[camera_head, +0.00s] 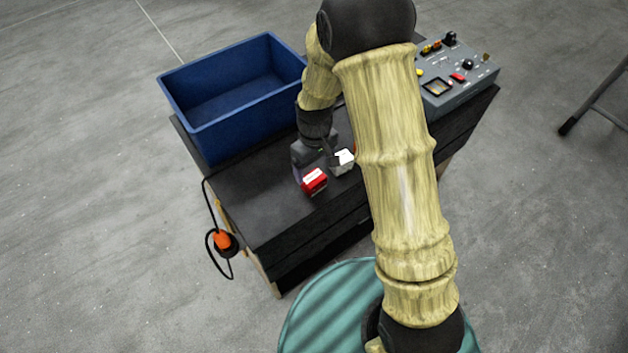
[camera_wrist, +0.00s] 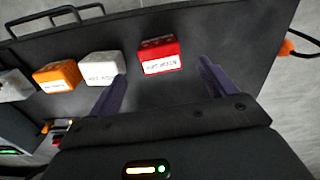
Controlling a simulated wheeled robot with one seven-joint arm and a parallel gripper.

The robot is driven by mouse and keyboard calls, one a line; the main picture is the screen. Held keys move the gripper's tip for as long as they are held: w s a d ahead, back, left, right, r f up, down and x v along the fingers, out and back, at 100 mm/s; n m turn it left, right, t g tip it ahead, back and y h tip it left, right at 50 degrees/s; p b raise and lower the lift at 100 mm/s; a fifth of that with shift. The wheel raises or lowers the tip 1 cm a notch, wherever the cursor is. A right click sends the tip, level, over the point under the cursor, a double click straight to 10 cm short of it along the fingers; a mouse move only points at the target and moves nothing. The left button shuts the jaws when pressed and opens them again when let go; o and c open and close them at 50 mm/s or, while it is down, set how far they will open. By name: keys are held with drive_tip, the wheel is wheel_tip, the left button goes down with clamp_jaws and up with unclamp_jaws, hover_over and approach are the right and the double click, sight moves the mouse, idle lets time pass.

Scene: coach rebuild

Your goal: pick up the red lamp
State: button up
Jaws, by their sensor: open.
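The red lamp is a small red block with a white label (camera_head: 314,183), sitting on the black bench top near its front edge. In the wrist view the red lamp (camera_wrist: 160,60) lies just ahead of the fingers, roughly centred in the gap between them. My gripper (camera_wrist: 163,82) is open and empty, with one dark purple finger on either side of that gap. In the head view my gripper (camera_head: 305,163) is low over the bench, right beside the red lamp, and partly hidden by my arm. I cannot tell its exact height above the bench.
A blue bin (camera_head: 225,115) stands at the back left of the bench (camera_head: 245,200). A grey control box (camera_head: 470,85) is at right.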

sight(314, 177)
drive_tip(key=shift+f, duration=0.65)
drive_tip(key=shift+w+a+f+p, duration=0.1)
drive_tip(key=shift+f+p, duration=0.4)
drive_tip(key=shift+f, duration=0.8)
drive_tip(key=shift+w+f+p, duration=0.1)
drive_tip(key=shift+f+p, duration=0.35)
drive_tip(key=shift+f, duration=0.85)
drive_tip(key=c, duration=1.1)
drive_tip(key=shift+r, duration=0.1)
